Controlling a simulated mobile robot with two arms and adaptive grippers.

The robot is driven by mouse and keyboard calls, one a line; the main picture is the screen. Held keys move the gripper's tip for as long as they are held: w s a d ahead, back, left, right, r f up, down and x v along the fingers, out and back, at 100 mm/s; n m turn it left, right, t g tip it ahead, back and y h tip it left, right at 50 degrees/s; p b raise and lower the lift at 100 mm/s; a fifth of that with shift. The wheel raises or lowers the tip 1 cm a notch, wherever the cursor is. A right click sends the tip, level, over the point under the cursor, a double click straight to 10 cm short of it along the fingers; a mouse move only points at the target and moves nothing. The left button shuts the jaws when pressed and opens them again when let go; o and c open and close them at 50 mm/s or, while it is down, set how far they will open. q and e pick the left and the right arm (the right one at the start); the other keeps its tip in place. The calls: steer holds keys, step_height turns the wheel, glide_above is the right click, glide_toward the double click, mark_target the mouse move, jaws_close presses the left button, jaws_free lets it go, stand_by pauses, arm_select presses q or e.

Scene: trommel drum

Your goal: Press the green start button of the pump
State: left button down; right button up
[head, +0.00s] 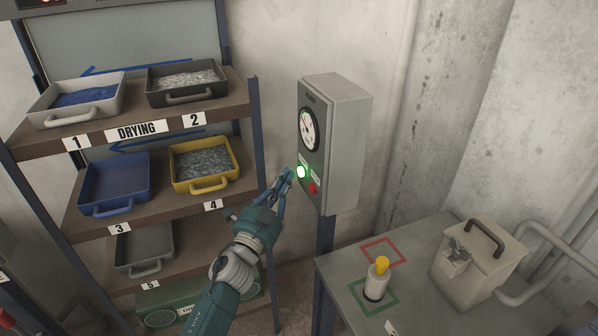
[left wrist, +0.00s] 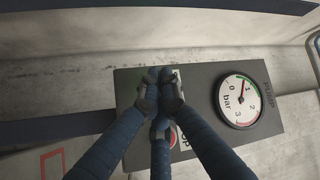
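The pump's grey control box (head: 342,150) stands on a post against the wall, with a round pressure gauge (head: 308,129) on its front. My right gripper is out of view.
A drying rack (head: 138,129) with several trays stands at the left. A grey table (head: 343,270) at the lower right holds a yellow-capped bottle (head: 376,280) on a green square and a beige box with a handle (head: 478,262). An empty red square (head: 382,251) is marked there.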

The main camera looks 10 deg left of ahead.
arm_select(q)
steer(key=shift+s+a, duration=0.1)
steer(key=shift+a, duration=0.1)
steer(key=s+a, duration=0.1)
steer(key=a, duration=0.1)
steer(key=s+a+p, duration=0.1)
steer(key=a, duration=0.1)
steer(key=shift+s, duration=0.4)
steer(key=shift+f, duration=0.1)
stand_by(0.5)
